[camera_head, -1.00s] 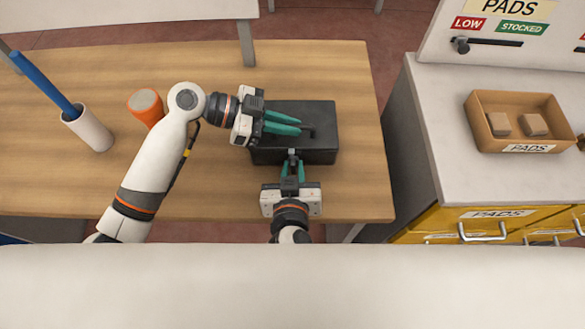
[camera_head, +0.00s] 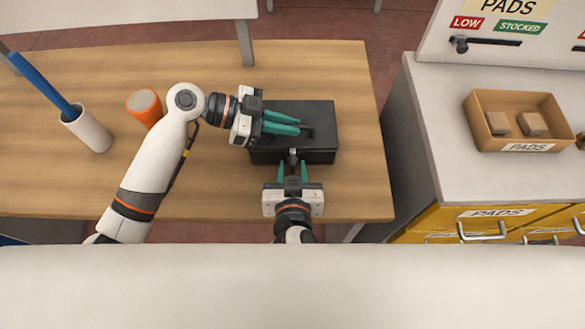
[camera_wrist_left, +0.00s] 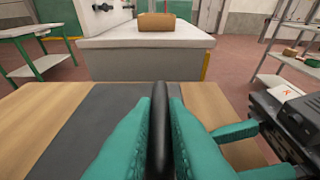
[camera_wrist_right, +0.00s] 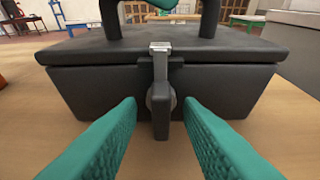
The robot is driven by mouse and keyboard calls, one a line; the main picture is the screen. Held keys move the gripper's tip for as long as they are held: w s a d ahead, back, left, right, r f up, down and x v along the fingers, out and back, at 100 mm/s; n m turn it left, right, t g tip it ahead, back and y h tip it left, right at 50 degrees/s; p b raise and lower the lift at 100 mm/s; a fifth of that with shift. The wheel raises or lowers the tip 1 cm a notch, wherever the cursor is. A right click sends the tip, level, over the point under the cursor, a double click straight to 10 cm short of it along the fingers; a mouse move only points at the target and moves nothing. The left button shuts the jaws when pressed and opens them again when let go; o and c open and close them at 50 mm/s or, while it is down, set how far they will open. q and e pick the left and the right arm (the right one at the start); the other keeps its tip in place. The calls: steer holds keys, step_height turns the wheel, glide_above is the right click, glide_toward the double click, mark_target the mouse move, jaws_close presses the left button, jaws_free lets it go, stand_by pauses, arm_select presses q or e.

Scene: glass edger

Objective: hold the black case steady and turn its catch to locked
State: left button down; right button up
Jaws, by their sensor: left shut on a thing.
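The black case (camera_head: 322,118) stands closed on the wooden table, and its front face fills much of the right wrist view (camera_wrist_right: 225,95). Its catch (camera_wrist_right: 161,90) is a grey metal and black piece hanging upright at the middle of the front. My left gripper (camera_head: 298,127) is over the lid and shut on the case's dark handle (camera_wrist_left: 159,130). My right gripper (camera_head: 292,167) is in front of the case with fingers open. In the right wrist view its fingertips (camera_wrist_right: 160,108) are on both sides of the catch, apart from it, with nothing between them touching.
At right is a grey counter (camera_head: 430,130) with an open box of pads (camera_head: 482,135).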

steer(key=v, duration=1.2)
arm_select(q)
steer(key=c, duration=1.4)
jaws_free()
steer(key=shift+o, duration=0.2)
